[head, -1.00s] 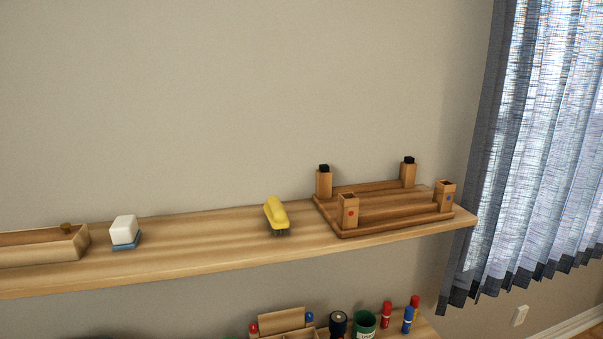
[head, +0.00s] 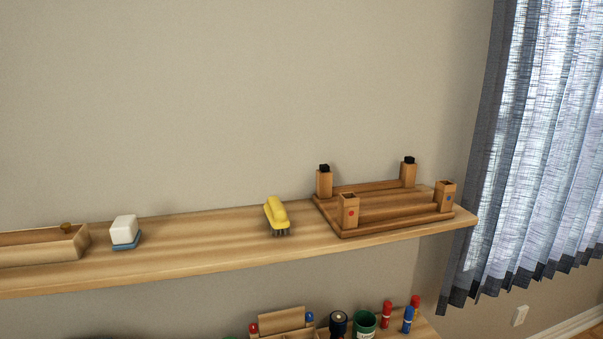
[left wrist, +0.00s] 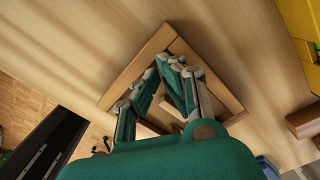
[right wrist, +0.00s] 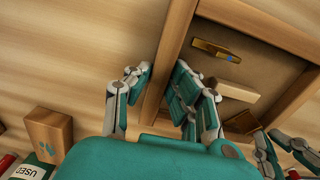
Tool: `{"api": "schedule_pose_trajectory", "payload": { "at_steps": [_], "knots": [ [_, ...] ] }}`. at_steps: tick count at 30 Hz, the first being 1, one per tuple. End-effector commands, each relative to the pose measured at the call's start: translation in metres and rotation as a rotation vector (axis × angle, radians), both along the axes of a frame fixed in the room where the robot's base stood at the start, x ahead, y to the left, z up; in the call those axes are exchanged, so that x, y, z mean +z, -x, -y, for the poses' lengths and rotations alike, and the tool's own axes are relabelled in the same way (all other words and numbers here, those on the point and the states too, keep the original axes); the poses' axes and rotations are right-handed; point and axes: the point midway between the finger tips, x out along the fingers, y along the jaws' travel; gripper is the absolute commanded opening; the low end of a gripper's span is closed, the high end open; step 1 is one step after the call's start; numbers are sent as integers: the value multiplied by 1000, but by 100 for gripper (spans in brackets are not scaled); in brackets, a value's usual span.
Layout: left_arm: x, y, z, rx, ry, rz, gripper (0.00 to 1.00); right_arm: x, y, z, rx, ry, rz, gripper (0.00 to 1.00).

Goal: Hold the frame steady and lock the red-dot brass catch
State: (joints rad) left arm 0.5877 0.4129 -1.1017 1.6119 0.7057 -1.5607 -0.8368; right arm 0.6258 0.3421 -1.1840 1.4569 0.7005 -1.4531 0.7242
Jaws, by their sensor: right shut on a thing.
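The wooden frame (right wrist: 178,45) lies on a pale wood surface under both grippers and also shows in the left wrist view (left wrist: 128,80). My right gripper (right wrist: 160,82) is shut on one side wall of the frame, a finger on each side. A brass catch with a blue dot (right wrist: 218,51) sits inside the frame, near a pale wood bar (right wrist: 235,90). My left gripper (left wrist: 159,78) is over the frame with a narrow gap between its fingers, and I see nothing held there. The red-dot catch is not visible. Neither gripper shows in the head view.
A wooden block with a blue print (right wrist: 48,132) and a can marked USED (right wrist: 32,168) stand beside my right gripper. A yellow object (left wrist: 300,18) and a dark object (left wrist: 45,145) flank the left wrist view. The shelf (head: 180,255) holds a wooden rack (head: 385,225).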

Motion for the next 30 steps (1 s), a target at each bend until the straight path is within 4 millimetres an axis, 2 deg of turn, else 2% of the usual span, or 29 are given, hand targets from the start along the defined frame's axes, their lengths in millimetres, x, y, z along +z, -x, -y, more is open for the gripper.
{"api": "schedule_pose_trajectory", "payload": {
  "at_steps": [6,12,23,24,30],
  "knots": [
    [29,-1,2,-3,5,6,0,1,1,-2,2,-4,-1,0],
    [46,-2,1,-1,4,6,0,0,2,-3,5,-5,-4,0],
    [48,-2,1,0,3,7,0,0,3,-3,6,-5,-5,0],
    [48,-2,1,0,3,7,0,0,3,-3,6,-5,-5,22],
    [48,-2,1,0,3,7,0,0,3,-3,6,-5,-5,47]
  ]
}}
